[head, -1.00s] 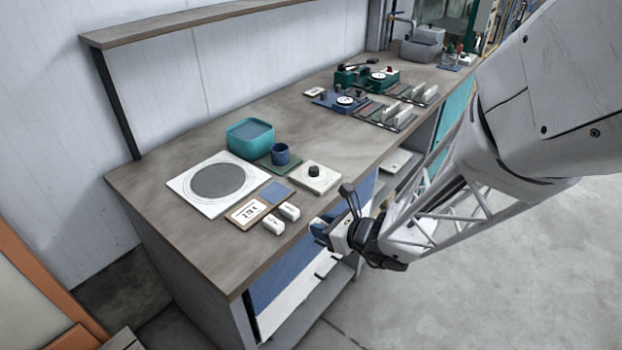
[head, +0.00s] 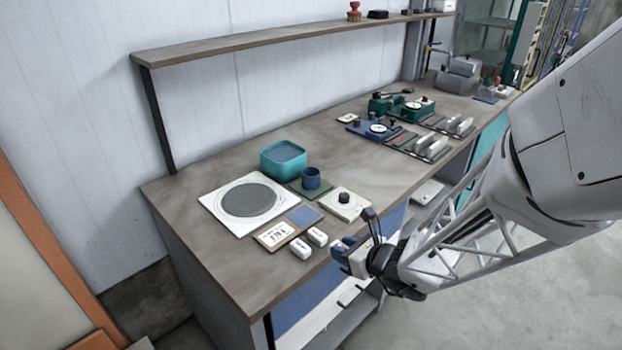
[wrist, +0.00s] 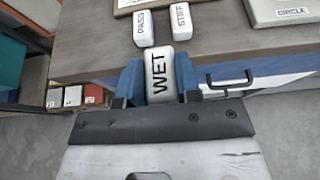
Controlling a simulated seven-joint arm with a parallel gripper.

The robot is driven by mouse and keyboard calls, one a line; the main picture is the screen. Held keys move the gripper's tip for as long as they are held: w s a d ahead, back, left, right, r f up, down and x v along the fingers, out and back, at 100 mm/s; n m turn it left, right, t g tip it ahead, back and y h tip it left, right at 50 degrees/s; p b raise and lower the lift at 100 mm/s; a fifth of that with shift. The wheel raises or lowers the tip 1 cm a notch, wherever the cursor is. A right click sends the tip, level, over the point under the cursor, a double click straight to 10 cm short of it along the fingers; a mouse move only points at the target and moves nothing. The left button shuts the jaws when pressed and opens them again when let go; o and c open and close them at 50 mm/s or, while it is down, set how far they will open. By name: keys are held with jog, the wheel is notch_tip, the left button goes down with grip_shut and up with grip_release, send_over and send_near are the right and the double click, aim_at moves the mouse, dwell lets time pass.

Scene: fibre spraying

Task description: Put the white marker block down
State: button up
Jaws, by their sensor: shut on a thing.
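My gripper (wrist: 161,82) is shut on a white marker block (wrist: 161,70) lettered "WET", held between its two blue fingers. In the wrist view the block is at the bench's front edge; I cannot tell if it touches the bench. Two more white blocks lie on the bench just beyond it, "PASS" (wrist: 143,29) and "STIFF" (wrist: 181,24). In the head view my gripper (head: 342,250) is at the bench's front edge, right of these two blocks (head: 301,248) (head: 317,237). The held block is not clear there.
Behind the two blocks lie a framed card (head: 275,237) and a blue square (head: 304,216). A white plate with a grey disc (head: 248,200), a teal tub (head: 283,159), a blue cup (head: 311,178) and a knobbed box (head: 344,205) stand around. The bench's front left corner (head: 235,290) is bare.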

jog(key=shift+w+a+r, duration=0.15)
jog(key=shift+w+a, duration=0.4)
jog(key=shift+a, duration=0.3)
jog(key=shift+w+a+r, duration=0.2)
jog(key=shift+w+a, duration=0.4)
jog(key=shift+a, duration=0.25)
jog(key=shift+w+a+r, duration=0.15)
jog(key=shift+w+a, duration=0.4)
jog(key=shift+a, duration=0.3)
jog(key=shift+w, duration=0.15)
send_over(306, 218)
jog(key=shift+w+f, duration=0.15)
jog(key=shift+f, duration=0.6)
jog(key=shift+f, duration=0.1)
jog(key=shift+f, duration=1.65)
jog(key=shift+f, duration=0.25)
jog(key=o, duration=0.9)
